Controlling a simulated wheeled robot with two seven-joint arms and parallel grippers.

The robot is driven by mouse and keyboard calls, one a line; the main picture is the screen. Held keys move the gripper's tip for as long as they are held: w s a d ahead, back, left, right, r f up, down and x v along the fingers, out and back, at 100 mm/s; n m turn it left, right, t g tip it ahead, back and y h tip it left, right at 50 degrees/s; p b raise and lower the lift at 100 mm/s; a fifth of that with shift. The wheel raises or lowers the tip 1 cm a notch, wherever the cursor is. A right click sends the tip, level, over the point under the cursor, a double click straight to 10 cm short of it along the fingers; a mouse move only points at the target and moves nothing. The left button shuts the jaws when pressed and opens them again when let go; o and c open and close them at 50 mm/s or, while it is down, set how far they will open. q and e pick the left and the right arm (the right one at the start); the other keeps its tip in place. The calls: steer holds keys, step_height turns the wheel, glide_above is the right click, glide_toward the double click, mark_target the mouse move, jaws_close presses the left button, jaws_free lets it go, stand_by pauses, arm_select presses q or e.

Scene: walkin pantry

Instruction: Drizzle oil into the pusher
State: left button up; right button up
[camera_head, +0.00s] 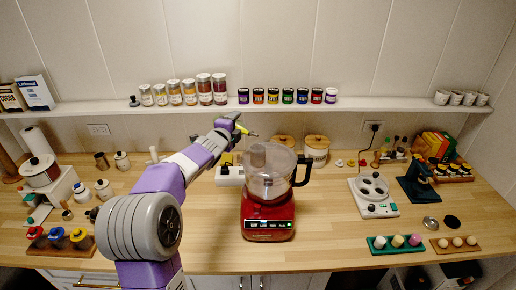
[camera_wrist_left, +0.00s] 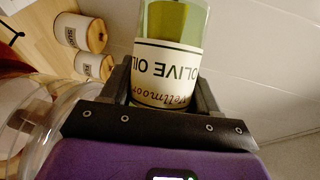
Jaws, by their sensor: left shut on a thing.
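A food processor (camera_head: 268,222) with a red base and clear bowl stands on the counter, its black handle on the right. A clear lid or feed part (camera_head: 268,158) tops the bowl; I cannot make out the pusher separately. My left gripper (camera_head: 232,124) is up behind and left of the processor's top. It is shut on an olive oil bottle (camera_head: 246,131), which looks tilted toward the right. In the left wrist view the bottle (camera_wrist_left: 168,75) has a white label and green oil, between the fingers (camera_wrist_left: 165,100). I cannot see any oil flowing. My right gripper is not in view.
Wooden-lidded canisters (camera_head: 316,150) stand behind the processor. A shelf (camera_head: 300,105) with jars runs above. The counter just right of the processor is clear.

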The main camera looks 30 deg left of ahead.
arm_select(q)
steer(key=shift+r+m+t+b, duration=0.3)
steer(key=shift+r+m+b, duration=0.3)
steer(key=shift+b, duration=0.8)
stand_by(3.3)
